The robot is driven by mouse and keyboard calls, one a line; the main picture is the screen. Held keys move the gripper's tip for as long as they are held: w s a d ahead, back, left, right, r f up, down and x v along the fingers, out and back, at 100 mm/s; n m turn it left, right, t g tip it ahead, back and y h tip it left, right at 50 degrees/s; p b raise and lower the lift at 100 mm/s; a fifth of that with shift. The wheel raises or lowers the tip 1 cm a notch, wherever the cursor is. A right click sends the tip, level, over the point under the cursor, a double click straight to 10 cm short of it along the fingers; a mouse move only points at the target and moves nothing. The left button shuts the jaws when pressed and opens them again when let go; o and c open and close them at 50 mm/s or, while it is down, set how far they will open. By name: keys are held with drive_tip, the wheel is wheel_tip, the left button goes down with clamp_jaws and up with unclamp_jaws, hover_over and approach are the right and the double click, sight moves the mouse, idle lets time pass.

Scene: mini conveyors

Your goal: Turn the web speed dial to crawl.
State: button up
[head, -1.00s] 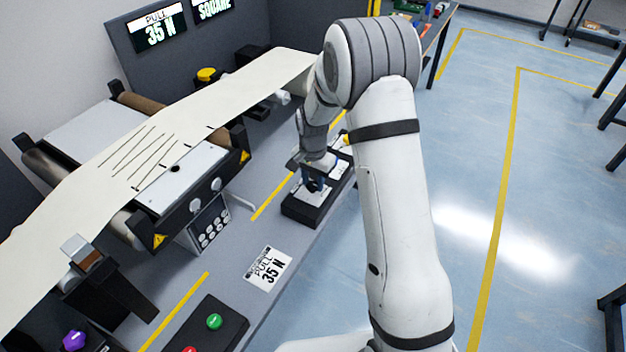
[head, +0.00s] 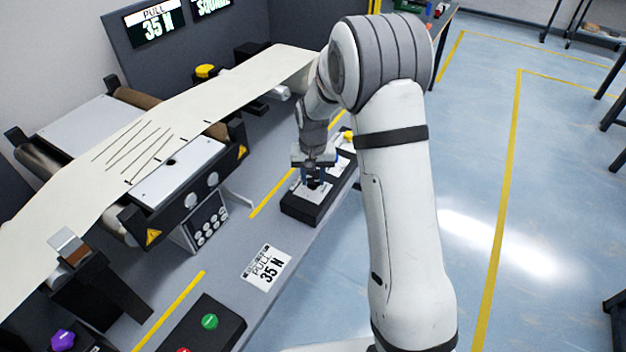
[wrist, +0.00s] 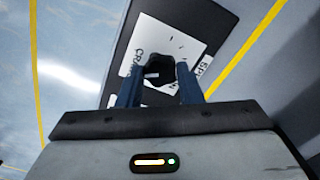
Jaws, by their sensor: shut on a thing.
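The web speed dial (wrist: 160,68) is a black knob on a white label plate (wrist: 183,47), set in a dark box (head: 296,213). In the wrist view the label reads partly "CRAW" at the left and "SPE" at the right. My gripper (wrist: 158,78) is shut on the dial, with one blue finger on each side of it. In the head view my gripper (head: 318,178) is over the near end of the box and hides most of the dial. The dial's pointer setting cannot be read clearly.
A yellow knob (head: 348,136) stands farther along the box. The cream web (head: 130,140) runs over rollers at the left. Open floor is on the right.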

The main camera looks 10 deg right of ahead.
sight(313, 181)
drive_tip(key=shift+n+b, duration=0.45)
drive_tip(key=shift+n, duration=0.85)
drive_tip(key=o, duration=1)
drive_tip(key=shift+c, duration=0.2)
wheel_tip(313, 181, up, 7)
drive_tip(key=shift+f+b, duration=0.1)
drive_tip(key=shift+b, duration=0.25)
drive_tip(key=shift+r, duration=0.5)
